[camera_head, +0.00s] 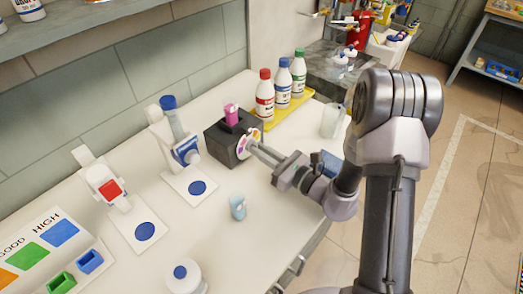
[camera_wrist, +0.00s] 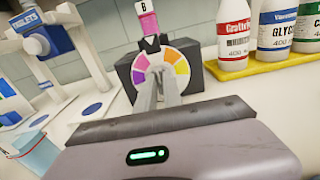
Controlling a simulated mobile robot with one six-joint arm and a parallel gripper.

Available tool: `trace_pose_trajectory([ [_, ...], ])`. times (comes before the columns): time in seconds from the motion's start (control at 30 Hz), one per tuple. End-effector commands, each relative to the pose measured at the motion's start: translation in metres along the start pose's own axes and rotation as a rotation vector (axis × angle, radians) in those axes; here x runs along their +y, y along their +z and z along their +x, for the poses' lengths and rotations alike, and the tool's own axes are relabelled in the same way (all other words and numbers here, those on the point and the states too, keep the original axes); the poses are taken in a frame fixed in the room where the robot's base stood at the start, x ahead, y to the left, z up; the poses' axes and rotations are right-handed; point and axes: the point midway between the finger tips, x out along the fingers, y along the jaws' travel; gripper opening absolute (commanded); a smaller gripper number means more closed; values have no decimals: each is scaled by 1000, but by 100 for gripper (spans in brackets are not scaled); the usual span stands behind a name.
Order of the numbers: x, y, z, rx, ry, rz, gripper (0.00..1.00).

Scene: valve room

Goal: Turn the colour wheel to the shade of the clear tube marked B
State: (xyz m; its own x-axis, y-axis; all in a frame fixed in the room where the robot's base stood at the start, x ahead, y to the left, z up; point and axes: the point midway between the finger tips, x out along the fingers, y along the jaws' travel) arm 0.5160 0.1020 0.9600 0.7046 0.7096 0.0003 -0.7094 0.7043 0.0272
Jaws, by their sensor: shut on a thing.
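The colour wheel (camera_wrist: 181,69) is a disc of coloured wedges on the front of a dark box (camera_head: 221,149). In the wrist view its left side shows pink and purple, its right side orange and yellow. A clear tube marked B (camera_wrist: 149,23) with pink liquid stands upright in the top of the box; it also shows in the head view (camera_head: 231,114). My gripper (camera_wrist: 158,76) is shut at the middle of the wheel, and its fingers cover the centre and lower part. In the head view my gripper (camera_head: 254,148) reaches the wheel from the right.
Bottles with red, blue and green caps stand on a yellow tray (camera_head: 268,123) behind the box. Left are white dispensers (camera_head: 186,153) with blue pads. A small blue-grey container (camera_head: 237,207) stands in front. The bench right of it is clear.

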Motion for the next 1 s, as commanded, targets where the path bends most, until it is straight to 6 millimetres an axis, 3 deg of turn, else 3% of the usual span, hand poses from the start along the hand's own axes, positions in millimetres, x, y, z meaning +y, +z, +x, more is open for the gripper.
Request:
trace_pose_trajectory([
  [0.7, -2, 2, 0, 1, 0, 496, 0],
  [1.0, -2, 0, 0, 2, 0, 631, 0],
])
